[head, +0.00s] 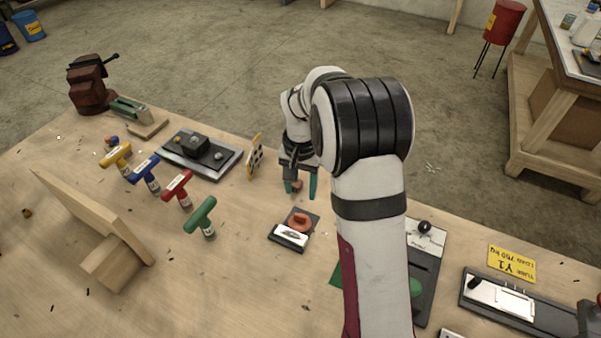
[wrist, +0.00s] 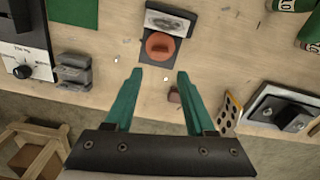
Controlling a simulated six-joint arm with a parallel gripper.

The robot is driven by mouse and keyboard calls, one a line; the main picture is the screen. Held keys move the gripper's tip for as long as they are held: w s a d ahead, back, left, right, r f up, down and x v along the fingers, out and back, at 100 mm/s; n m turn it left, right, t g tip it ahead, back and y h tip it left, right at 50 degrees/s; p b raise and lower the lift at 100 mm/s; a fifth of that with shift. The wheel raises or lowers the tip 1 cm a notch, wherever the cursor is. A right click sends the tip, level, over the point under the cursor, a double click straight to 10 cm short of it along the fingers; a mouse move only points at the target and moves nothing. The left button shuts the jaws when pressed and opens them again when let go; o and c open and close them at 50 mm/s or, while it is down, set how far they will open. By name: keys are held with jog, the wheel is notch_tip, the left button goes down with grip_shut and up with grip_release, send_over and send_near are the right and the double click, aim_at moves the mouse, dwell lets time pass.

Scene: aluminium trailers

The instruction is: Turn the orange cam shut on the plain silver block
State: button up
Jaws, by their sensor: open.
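The orange cam (head: 300,219) sits on a dark base plate in the middle of the bench, beside a silver block (head: 291,236). In the wrist view the cam (wrist: 160,46) is at top centre, and the silver block (wrist: 170,22) is just beyond it, with a dark patch on its face. I cannot tell whether the cam touches the block. My gripper (head: 301,189) is open, its teal fingers apart and empty, on the far side of the cam. In the wrist view the fingertips (wrist: 160,74) point toward the cam, short of it.
A small reddish-brown piece (wrist: 174,95) lies below the gripper. A yellow holed plate (head: 255,156) and a dark fixture (head: 202,154) stand to the left. Several T-handles, including a green one (head: 201,216), stand further left. A dark panel (head: 425,262) is to the right.

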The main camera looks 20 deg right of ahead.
notch_tip(320, 180, up, 6)
jog(key=shift+f, duration=0.1)
dwell(0.4)
jog(key=s+a+r, duration=0.1)
jog(key=s+a, duration=0.2)
jog(key=s, duration=0.7)
jog(key=s+a+r+n+y, duration=0.1)
jog(key=s+a, duration=0.2)
jog(key=s, duration=0.7)
jog(key=s+a+r, duration=0.2)
jog(key=s+a, duration=0.1)
jog(key=s, duration=0.7)
jog(key=shift+n+y, duration=0.3)
jog(key=shift+y, duration=0.1)
